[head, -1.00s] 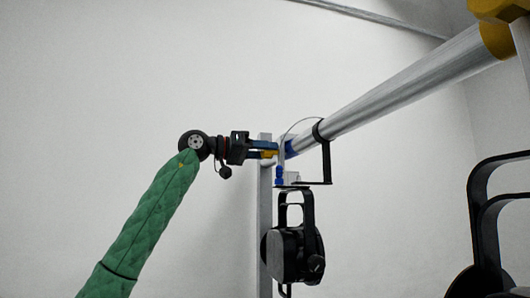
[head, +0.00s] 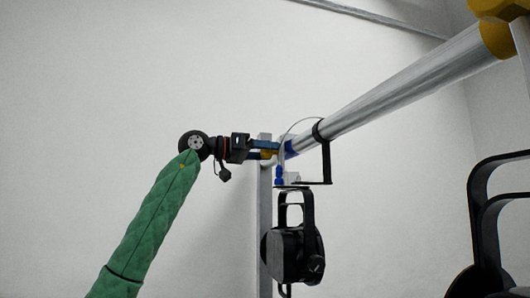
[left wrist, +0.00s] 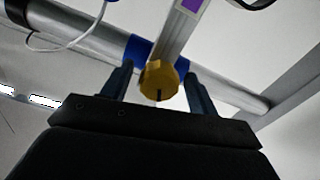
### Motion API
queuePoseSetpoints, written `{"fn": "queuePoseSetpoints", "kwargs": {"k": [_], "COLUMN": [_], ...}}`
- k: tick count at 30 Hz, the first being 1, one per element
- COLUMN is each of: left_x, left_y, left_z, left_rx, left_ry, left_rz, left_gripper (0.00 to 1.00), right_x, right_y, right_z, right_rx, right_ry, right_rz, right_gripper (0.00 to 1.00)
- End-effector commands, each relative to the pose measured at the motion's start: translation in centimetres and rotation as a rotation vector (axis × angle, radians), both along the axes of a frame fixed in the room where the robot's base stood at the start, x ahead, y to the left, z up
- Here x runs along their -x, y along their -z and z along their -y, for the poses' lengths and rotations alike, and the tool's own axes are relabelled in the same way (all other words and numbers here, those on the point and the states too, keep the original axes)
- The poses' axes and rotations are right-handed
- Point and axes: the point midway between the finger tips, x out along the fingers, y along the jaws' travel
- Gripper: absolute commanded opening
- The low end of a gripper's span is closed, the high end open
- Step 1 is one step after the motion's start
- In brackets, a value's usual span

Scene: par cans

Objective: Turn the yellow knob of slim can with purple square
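The yellow knob (left wrist: 158,80) is in the left wrist view, at the end of a pale metal bar bearing a purple square (left wrist: 191,5). My left gripper (left wrist: 158,92) is open, with one dark finger on each side of the knob. A gap shows between the left finger and the knob; the right finger is closer, and contact is unclear. In the head view, my left gripper (head: 269,150) reaches the pipe's near end, partly covering the yellow knob (head: 268,155). A slim black can (head: 292,252) hangs below. My right gripper is not in view.
A silver pipe (head: 405,88) with a blue band (left wrist: 139,48) runs to the upper right. A black bracket (head: 327,163) and thin cable hang from it. A grey post (head: 265,225) stands behind. Another black fixture (head: 485,225) is at the right edge. Open space lies left.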

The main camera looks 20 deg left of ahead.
Motion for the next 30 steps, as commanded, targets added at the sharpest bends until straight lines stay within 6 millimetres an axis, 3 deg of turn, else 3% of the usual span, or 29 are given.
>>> {"fn": "queuePoseSetpoints", "kwargs": {"k": [8,21,30], "left_x": [0.2,3.4,4.3], "left_y": [0.0,0.2,0.0], "left_z": [-0.3,-5.2,-6.5], "left_rx": [0.001,0.001,0.001], "left_ry": [0.000,-0.001,0.000], "left_rz": [0.001,0.000,-0.001], "left_gripper": [0.59,0.59,0.59], "right_x": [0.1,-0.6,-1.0], "right_y": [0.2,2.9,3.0], "right_z": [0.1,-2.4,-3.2], "right_rx": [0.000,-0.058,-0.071], "right_ry": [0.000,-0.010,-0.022], "right_rz": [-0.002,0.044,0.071], "right_gripper": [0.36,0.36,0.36]}}
